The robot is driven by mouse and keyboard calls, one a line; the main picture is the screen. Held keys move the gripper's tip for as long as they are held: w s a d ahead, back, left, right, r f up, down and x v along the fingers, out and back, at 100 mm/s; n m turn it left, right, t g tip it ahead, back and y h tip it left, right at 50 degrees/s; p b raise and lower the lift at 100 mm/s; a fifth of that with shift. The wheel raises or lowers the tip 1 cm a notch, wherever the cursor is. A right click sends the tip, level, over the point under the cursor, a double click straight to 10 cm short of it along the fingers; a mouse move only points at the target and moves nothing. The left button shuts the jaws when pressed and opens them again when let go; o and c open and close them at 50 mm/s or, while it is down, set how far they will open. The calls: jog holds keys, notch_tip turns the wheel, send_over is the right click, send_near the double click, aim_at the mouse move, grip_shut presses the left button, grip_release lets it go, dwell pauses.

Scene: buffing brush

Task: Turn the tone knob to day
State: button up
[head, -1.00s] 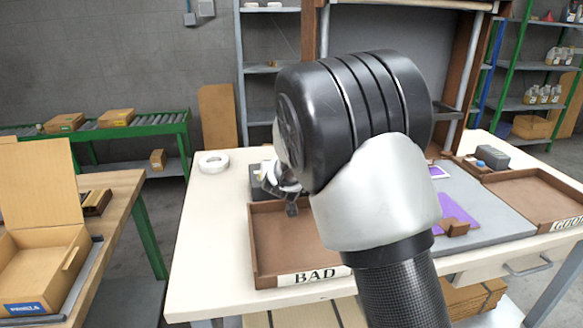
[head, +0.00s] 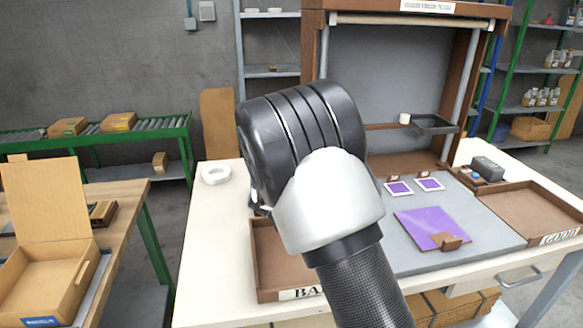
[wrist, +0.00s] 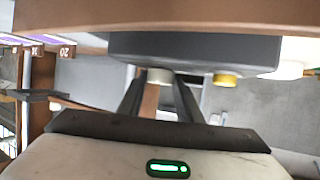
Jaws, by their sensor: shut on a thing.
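In the wrist view a dark grey control box (wrist: 195,52) has two knobs on its face, a pale grey one (wrist: 160,75) and a yellow one (wrist: 225,79). My gripper (wrist: 159,82) is shut on the pale grey knob, with one finger on each side of it. The yellow knob is just right of the fingers and free. I cannot read any knob label or setting, so the day mark is not visible. In the head view my arm hides the gripper and the control box.
On the white table (head: 205,245) the BAD tray (head: 268,250) is partly behind my arm. A purple sheet (head: 428,226) and two small purple-and-white cards lie on the grey mat. The GOOD tray (head: 535,200) is at right. A white ring (head: 216,174) lies at the back left.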

jog(key=m+h+p, duration=0.1)
jog(key=p, duration=0.2)
jog(key=r+m+h+p, duration=0.1)
jog(key=p, duration=0.2)
jog(key=shift+a+g, duration=0.25)
jog(key=shift+g, duration=0.15)
jog(key=m+h+p, duration=0.1)
jog(key=p, duration=0.1)
jog(key=m+g+h+p, duration=0.1)
jog(key=p, duration=0.1)
jog(key=shift+w+a+f+h, duration=0.15)
jog(key=shift+f+h, duration=0.1)
jog(key=shift+h, duration=0.15)
jog(key=m+g+h, duration=0.1)
jog(key=m+h, duration=0.1)
jog(key=shift+w+a+f+m+g, duration=0.1)
jog(key=shift+f+m+g, duration=0.2)
jog(key=shift+f+g, duration=0.1)
jog(key=shift+m+g+h+b, duration=0.5)
jog(key=shift+m+g+b, duration=0.1)
jog(key=shift+m+b, duration=0.15)
jog(key=shift+w+r+h, duration=0.1)
jog(key=shift+h, duration=0.2)
jog(key=shift+m+b, duration=0.25)
jog(key=shift+b, duration=0.05)
jog(key=shift+r, duration=0.1)
jog(key=o, duration=1)
jog(key=shift+o, duration=0.2)
